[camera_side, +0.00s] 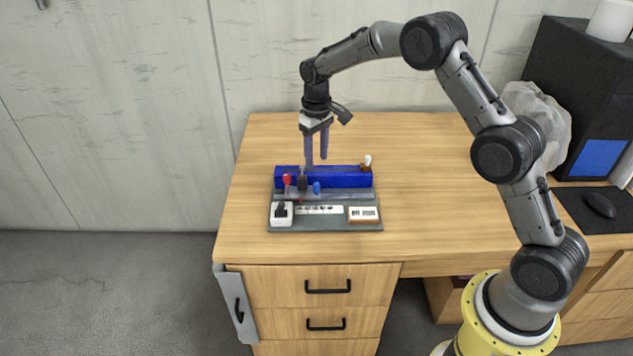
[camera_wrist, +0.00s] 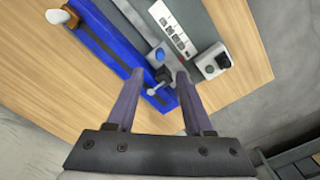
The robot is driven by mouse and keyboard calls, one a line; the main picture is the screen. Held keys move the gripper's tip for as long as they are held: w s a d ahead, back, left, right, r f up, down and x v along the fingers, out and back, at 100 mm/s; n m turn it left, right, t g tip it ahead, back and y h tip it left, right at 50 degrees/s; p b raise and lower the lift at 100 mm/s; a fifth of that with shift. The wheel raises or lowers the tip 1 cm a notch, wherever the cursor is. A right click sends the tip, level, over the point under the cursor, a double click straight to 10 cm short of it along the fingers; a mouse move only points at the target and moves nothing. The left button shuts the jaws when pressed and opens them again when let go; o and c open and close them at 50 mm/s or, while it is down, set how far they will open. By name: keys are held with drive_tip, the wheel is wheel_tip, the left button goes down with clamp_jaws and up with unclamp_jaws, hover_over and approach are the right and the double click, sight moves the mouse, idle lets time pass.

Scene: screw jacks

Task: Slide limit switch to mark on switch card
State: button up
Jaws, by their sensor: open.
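A small black block (camera_side: 302,183), which looks like the limit switch, sits on the grey rail in front of the blue housing (camera_side: 345,181), left of a blue knob (camera_side: 317,187). In the wrist view the black block (camera_wrist: 163,75) shows between my fingertips, with a pale round-ended lever (camera_wrist: 153,91) beside it. The switch card (camera_side: 319,210) is a white strip with dark marks on the grey base; it also shows in the wrist view (camera_wrist: 173,31). The mark itself is too small to tell. My gripper (camera_side: 316,161) is open and empty, pointing down above the housing.
A red piece (camera_side: 287,180) stands left of the black block. A white box with a black switch (camera_side: 282,213) and a white display (camera_side: 363,214) flank the card. A white-topped knob (camera_side: 367,161) stands at the housing's right end. The desk (camera_side: 425,185) to the right is clear.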

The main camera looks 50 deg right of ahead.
sight(317, 184)
wheel_tip(317, 184, down, 9)
drive_tip(key=shift+f, duration=0.15)
idle(0.4)
clamp_jaws()
idle(1.2)
